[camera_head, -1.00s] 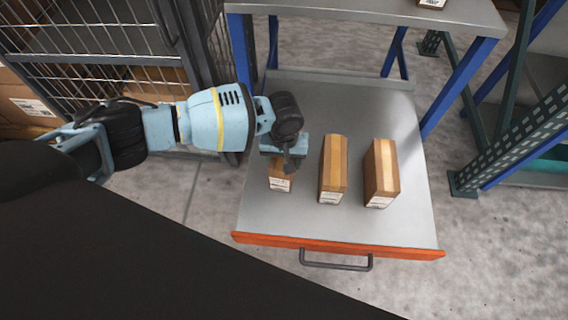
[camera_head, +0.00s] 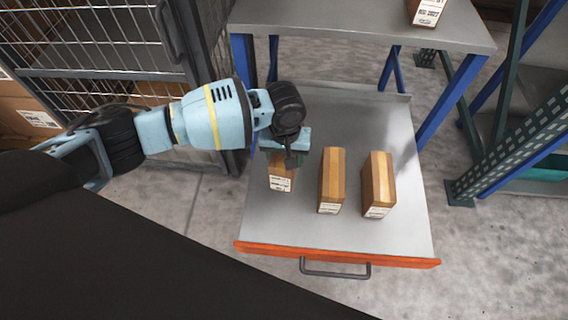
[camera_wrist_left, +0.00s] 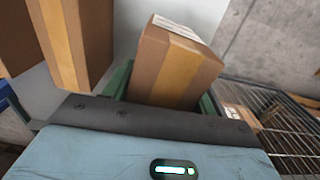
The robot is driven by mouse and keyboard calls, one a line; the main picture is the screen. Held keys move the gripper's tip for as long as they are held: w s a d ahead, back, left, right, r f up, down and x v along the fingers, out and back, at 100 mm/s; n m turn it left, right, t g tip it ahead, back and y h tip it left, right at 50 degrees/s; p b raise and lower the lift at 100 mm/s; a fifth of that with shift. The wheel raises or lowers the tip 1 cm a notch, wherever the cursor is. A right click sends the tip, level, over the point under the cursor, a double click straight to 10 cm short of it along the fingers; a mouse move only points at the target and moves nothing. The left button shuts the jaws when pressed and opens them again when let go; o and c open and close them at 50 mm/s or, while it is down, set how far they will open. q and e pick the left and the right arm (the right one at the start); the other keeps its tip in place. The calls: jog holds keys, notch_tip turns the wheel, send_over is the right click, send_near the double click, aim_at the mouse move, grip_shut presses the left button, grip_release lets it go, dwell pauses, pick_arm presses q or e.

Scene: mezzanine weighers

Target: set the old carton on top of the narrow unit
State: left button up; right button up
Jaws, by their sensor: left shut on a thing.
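My left gripper (camera_head: 284,157) points down at the left end of a row of brown cartons on the pulled-out grey drawer. It is shut on the left carton (camera_head: 281,177), whose white label faces the drawer front. The gripper hides its top. In the left wrist view this taped carton (camera_wrist_left: 178,66) sits between green fingers (camera_wrist_left: 117,80). A middle carton (camera_head: 331,180) and a right carton (camera_head: 377,184) stand upright beside it. I cannot read their labels well enough to tell their age. My right gripper is not in view. I cannot tell which thing is the narrow unit.
The drawer (camera_head: 400,225) has an orange front and a grey handle. Above and behind it is a grey tabletop (camera_head: 340,22) on blue legs, with another labelled carton (camera_head: 427,11). A wire cage (camera_head: 95,50) stands left, a green rack post (camera_head: 510,155) right.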

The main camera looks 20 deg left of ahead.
pick_arm(q)
jog(key=shift+r, duration=1.35)
